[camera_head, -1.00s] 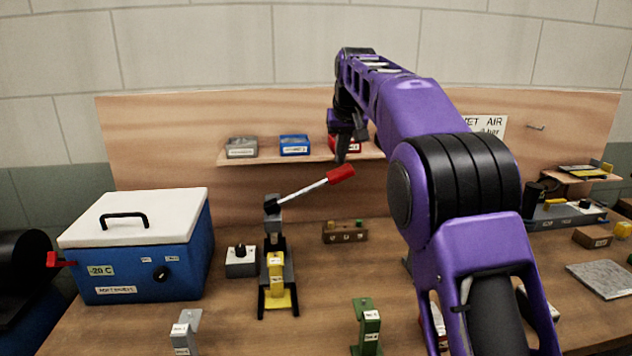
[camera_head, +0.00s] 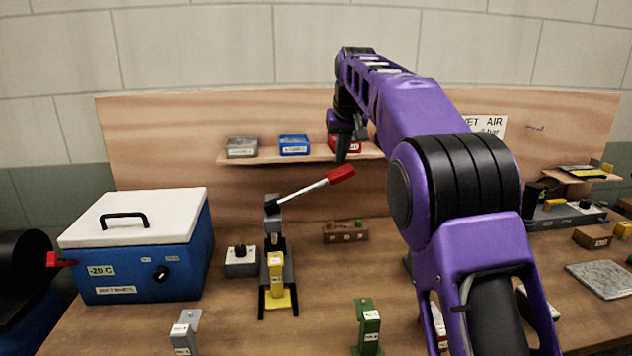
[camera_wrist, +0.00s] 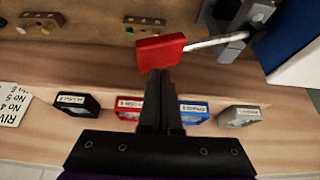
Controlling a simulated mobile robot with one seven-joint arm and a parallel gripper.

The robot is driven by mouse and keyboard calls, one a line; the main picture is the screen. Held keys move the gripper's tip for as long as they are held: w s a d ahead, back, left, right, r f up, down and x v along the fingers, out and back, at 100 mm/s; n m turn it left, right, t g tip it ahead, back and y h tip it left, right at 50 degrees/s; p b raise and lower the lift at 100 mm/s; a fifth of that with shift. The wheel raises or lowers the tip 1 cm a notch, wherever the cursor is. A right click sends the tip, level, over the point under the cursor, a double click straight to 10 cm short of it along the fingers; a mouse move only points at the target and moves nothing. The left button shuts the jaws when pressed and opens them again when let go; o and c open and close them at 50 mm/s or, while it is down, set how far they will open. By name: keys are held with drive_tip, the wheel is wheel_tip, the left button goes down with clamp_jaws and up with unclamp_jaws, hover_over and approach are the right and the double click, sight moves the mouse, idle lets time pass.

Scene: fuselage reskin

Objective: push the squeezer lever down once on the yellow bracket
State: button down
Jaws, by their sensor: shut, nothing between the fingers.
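The squeezer (camera_head: 273,230) stands on the bench in the head view. Its white lever (camera_head: 303,190) slants up to the right and ends in a red grip (camera_head: 341,174). The yellow bracket (camera_head: 276,283) sits upright in the squeezer's base. My gripper (camera_head: 341,158) is shut and empty, just above the red grip, pointing down. In the wrist view the red grip (camera_wrist: 161,51) lies just beyond the closed fingertips (camera_wrist: 159,75). I cannot tell whether they touch.
A shelf (camera_head: 225,158) behind carries a grey box (camera_head: 242,148), a blue box (camera_head: 294,145) and a red box. A blue cooler (camera_head: 140,265) stands at left. A grey bracket (camera_head: 185,332) and a green bracket (camera_head: 369,328) stand in front.

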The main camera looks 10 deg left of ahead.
sight(340, 180)
drive_tip(key=shift+f+b, duration=2.65)
drive_tip(key=shift+f, duration=1.15)
wheel_tip(340, 180, up, 8)
drive_tip(key=p, duration=0.8)
drive_tip(key=shift+r, duration=2.1)
drive_tip(key=c, duration=1.6)
unclamp_jaws()
